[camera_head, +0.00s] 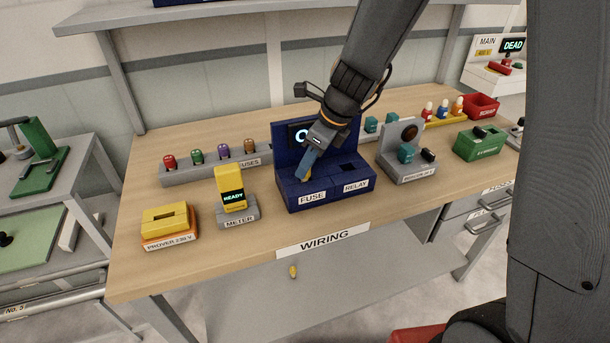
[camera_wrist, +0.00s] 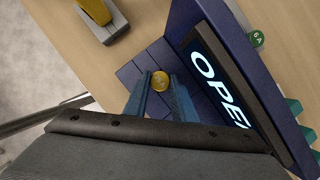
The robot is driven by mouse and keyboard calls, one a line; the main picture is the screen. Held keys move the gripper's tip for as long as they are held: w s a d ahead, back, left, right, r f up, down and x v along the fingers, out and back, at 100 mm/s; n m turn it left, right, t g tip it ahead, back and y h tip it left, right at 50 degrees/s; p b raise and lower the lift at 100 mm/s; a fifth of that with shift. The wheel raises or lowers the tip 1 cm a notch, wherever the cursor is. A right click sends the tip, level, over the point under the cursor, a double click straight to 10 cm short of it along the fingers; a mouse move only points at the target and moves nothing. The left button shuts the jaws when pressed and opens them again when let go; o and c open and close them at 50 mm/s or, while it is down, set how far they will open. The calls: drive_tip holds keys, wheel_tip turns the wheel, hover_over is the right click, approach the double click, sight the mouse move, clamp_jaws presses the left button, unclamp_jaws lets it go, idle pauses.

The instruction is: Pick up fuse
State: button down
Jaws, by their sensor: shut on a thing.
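The fuse (camera_wrist: 160,81), a small yellow-brass round piece, is between the two fingers of my gripper (camera_wrist: 161,97) in the wrist view. In the head view my gripper (camera_head: 308,170) reaches down to the FUSE side of a dark blue block (camera_head: 330,196), and a bit of yellow shows at its tips. The fingers are shut on the fuse. The fuse's lower end is hidden, so I cannot tell whether it sits in the block or just above it. A screen (camera_wrist: 220,88) behind the block shows letters that look like OPEN.
A yellow meter (camera_head: 231,188) reading READY and a yellow prover (camera_head: 168,224) stand left. A grey rack (camera_head: 200,173) holds several coloured fuses behind. A grey relay unit (camera_head: 405,160) and green box (camera_head: 479,143) stand right. A small yellow piece (camera_head: 293,271) shows below the table edge.

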drive_tip(key=shift+r, duration=0.1)
wheel_tip(320, 180, up, 10)
drive_tip(key=shift+f, duration=0.1)
idle(0.3)
idle(0.9)
